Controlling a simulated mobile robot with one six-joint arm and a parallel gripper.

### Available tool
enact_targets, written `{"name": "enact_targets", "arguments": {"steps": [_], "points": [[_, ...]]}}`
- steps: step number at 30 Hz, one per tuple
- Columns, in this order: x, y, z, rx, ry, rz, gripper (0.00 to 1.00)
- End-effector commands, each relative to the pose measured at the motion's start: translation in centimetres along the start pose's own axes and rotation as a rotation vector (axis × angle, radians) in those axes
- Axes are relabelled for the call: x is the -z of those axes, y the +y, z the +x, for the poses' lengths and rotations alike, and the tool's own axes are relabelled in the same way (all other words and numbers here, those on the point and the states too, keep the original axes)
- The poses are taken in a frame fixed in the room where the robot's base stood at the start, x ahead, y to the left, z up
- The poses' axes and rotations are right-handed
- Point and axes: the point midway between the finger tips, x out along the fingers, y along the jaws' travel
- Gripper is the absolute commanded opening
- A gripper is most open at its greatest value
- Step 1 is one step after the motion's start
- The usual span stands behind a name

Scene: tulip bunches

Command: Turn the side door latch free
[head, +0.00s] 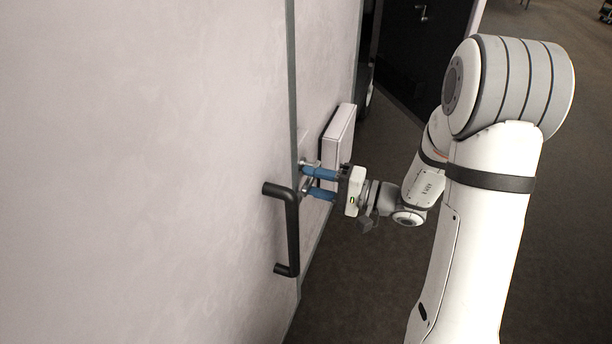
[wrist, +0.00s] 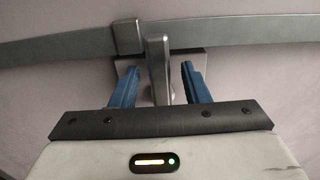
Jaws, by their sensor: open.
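The side door (head: 180,130) is a pale panel on the left with a grey edge strip. Its latch (wrist: 158,68) is a grey metal lever on a small plate, seen in the wrist view beside the grey strip. My gripper (head: 310,180) is at the latch, its two blue fingers pointing at the door. In the wrist view my gripper (wrist: 158,80) is open, with one finger on each side of the lever and a visible gap to each. In the head view the fingers hide much of the latch (head: 306,163).
A black bar handle (head: 292,230) is on the door just below and left of my gripper. A white box (head: 338,135) sticks out from the wall behind the fingers. A dark door (head: 425,50) stands farther back. Dark floor (head: 370,280) is clear below the arm.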

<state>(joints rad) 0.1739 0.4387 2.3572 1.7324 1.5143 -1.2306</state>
Motion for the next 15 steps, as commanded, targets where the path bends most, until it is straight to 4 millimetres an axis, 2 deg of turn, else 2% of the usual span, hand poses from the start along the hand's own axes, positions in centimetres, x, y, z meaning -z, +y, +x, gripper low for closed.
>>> {"name": "enact_targets", "arguments": {"steps": [5, 13, 15], "points": [[-0.05, -0.04, 1.29, -0.002, -0.001, 0.001, 0.42], [0.0, 0.04, 1.41, -0.001, 0.002, 0.0, 0.42], [0.01, 0.04, 1.4, -0.001, 0.002, 0.0, 0.38]]}}
